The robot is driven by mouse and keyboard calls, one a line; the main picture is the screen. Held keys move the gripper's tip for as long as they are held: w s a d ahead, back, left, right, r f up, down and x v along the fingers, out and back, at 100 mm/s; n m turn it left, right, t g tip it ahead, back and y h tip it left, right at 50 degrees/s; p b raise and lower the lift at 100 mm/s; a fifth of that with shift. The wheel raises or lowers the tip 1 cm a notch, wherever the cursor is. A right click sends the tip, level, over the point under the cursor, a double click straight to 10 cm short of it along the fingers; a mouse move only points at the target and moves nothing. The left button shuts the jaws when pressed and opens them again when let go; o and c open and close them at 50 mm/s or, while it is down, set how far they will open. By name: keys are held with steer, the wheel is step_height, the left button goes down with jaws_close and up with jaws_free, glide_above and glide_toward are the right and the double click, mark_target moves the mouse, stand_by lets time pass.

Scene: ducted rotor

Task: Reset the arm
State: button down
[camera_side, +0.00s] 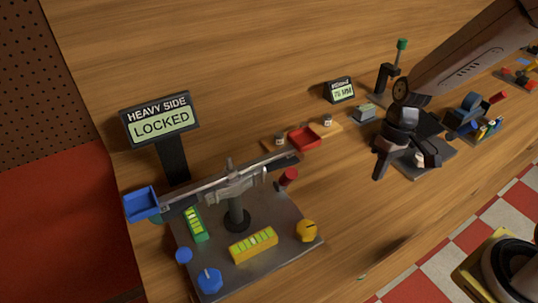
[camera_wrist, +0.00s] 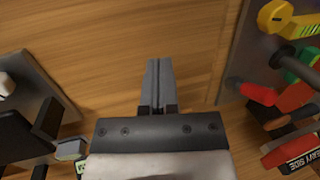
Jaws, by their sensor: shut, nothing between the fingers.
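My gripper (camera_side: 379,174) hangs in the air above the wooden table, right of the balance device and clear of it. In the wrist view its two grey fingers (camera_wrist: 157,85) lie side by side, shut, with nothing held. Bare wood shows past the fingertips. My arm comes in from the upper right of the side view.
A metal plate (camera_side: 283,253) carries a balance beam with a blue tray (camera_side: 141,204), a red tray (camera_side: 304,138) and coloured knobs. A sign (camera_side: 160,119) reads "HEAVY SIDE LOCKED". Other devices stand behind and right of my gripper. The table's front edge is bare.

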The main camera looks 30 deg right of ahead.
steer(key=shift+s+d+r+m+t+h, duration=0.15)
steer(key=shift+s+d+r+t+h, duration=0.4)
steer(key=shift+s+t+h, duration=0.3)
steer(key=shift+s+d+r+m+t+h, duration=0.15)
steer(key=shift+s+d+r+t+h, duration=0.4)
steer(key=shift+t, duration=0.5)
steer(key=shift+f, duration=0.15)
